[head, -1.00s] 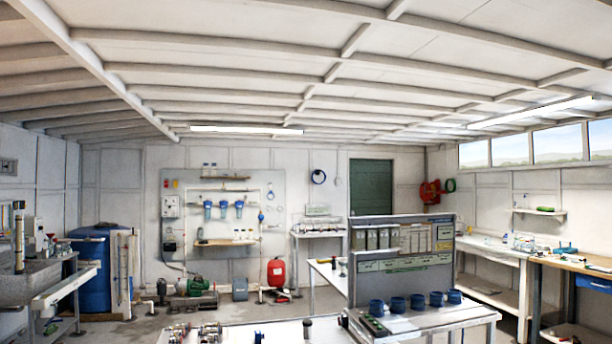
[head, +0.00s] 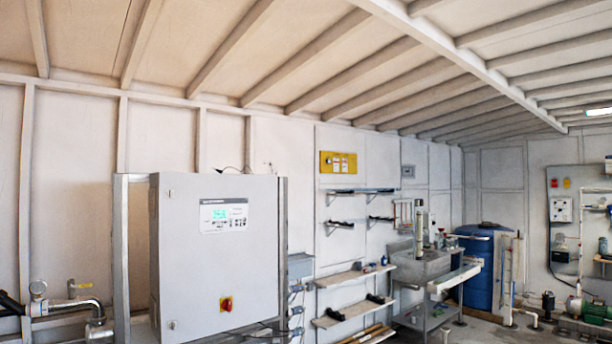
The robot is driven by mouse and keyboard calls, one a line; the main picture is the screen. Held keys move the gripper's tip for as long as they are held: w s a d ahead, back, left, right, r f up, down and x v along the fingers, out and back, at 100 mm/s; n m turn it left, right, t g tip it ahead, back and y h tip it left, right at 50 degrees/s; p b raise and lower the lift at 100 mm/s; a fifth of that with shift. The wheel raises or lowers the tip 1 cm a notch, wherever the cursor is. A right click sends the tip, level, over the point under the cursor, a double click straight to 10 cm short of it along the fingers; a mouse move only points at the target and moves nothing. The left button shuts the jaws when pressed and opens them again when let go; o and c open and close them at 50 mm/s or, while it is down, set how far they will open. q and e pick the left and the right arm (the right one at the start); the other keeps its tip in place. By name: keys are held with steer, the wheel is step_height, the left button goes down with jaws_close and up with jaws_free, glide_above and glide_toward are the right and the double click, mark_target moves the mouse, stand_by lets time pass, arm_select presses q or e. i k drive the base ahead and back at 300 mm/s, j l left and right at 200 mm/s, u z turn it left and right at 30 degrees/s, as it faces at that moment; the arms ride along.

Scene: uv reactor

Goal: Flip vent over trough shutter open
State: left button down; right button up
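A long grey trough (head: 420,268) on a metal stand is by the left wall, right of centre in the head view. On the wall above it is a small grey rectangular fitting (head: 408,171), which may be the vent. It is too small to tell how its shutter stands. Neither of my grippers is in view.
A large grey control cabinet (head: 215,265) with a display and a red-yellow switch stands close at left. Piping with a gauge (head: 38,289) is beside it. Wall shelves (head: 350,278) lie between cabinet and trough. A blue tank (head: 478,262) stands beyond the trough.

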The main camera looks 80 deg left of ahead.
mark_target(407, 170)
steer(key=u, duration=1.95)
steer(key=z, duration=0.35)
steer(key=i+u, duration=0.3)
steer(key=i, duration=0.6)
steer(key=i+j, duration=0.15)
steer(key=i, duration=0.55)
steer(key=i+j, duration=0.1)
steer(key=i, duration=0.6)
steer(key=i+j, duration=0.15)
steer(key=i, duration=0.55)
steer(key=i+j, duration=0.1)
steer(key=i, duration=0.6)
steer(key=i+l+z, duration=0.35)
steer(key=i, duration=0.4)
steer(key=i+z, duration=0.35)
steer(key=i, duration=0.35)
steer(key=i+j+z, duration=0.2)
steer(key=i+z, duration=0.15)
steer(key=i, duration=3.35)
steer(key=i+u, duration=0.1)
steer(key=i, duration=1.4)
steer(key=i+l, duration=0.1)
steer(key=i, duration=1.4)
